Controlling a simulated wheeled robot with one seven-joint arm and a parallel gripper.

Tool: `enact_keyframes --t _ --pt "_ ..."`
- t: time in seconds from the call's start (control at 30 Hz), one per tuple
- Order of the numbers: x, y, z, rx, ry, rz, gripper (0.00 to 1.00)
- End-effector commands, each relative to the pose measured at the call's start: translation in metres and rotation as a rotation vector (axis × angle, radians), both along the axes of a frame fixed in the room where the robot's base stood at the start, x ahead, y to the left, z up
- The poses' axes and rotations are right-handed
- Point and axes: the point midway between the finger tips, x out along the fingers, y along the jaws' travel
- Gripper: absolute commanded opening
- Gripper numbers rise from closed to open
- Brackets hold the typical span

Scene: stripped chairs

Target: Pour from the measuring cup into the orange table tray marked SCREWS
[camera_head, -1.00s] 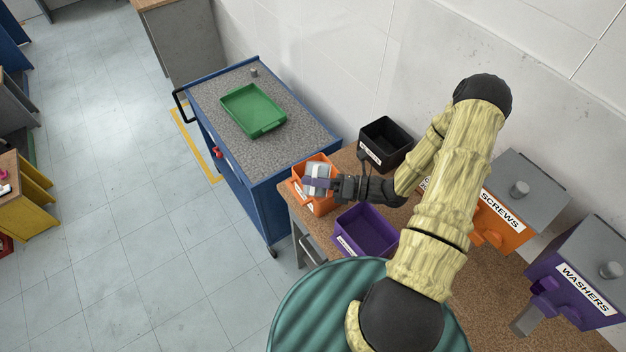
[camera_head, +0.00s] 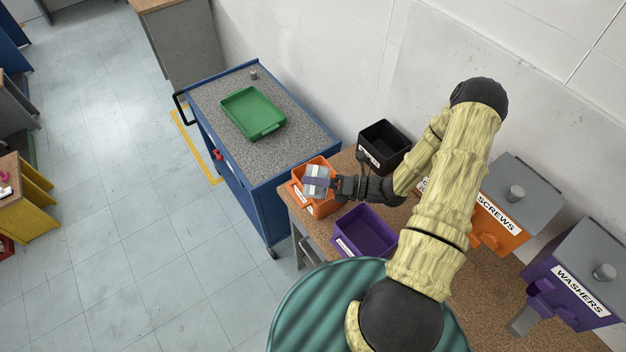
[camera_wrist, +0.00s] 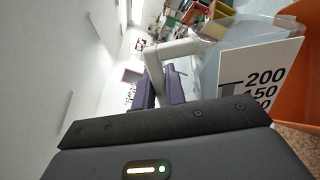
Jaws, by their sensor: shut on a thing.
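The clear measuring cup (camera_head: 318,175) with black volume marks also shows in the wrist view (camera_wrist: 240,75). My gripper (camera_head: 330,184) is shut on its grey handle (camera_wrist: 165,50), with purple fingers (camera_wrist: 165,88) around it. The cup is over the orange table tray (camera_head: 325,210) and looks strongly tipped; the room leans in the wrist view while the cup's marks stay nearly upright. The tray's orange wall (camera_wrist: 296,105) is close beside the cup there. The tray's label is mostly unreadable. The cup's contents and the tray's inside are hidden.
A purple tray (camera_head: 367,230) and a black tray (camera_head: 385,145) stand near the orange one. The orange SCREWS dispenser (camera_head: 497,222) and purple WASHERS dispenser (camera_head: 575,290) stand at right. A blue cart (camera_head: 265,205) with a green tray (camera_head: 253,112) adjoins the table.

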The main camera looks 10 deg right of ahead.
Motion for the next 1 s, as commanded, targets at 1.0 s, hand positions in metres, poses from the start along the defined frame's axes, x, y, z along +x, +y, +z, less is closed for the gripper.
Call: enact_keyframes --t 1.0 --pt "0.0077 -0.0027 0.0024 0.045 0.101 0.000 0.00"
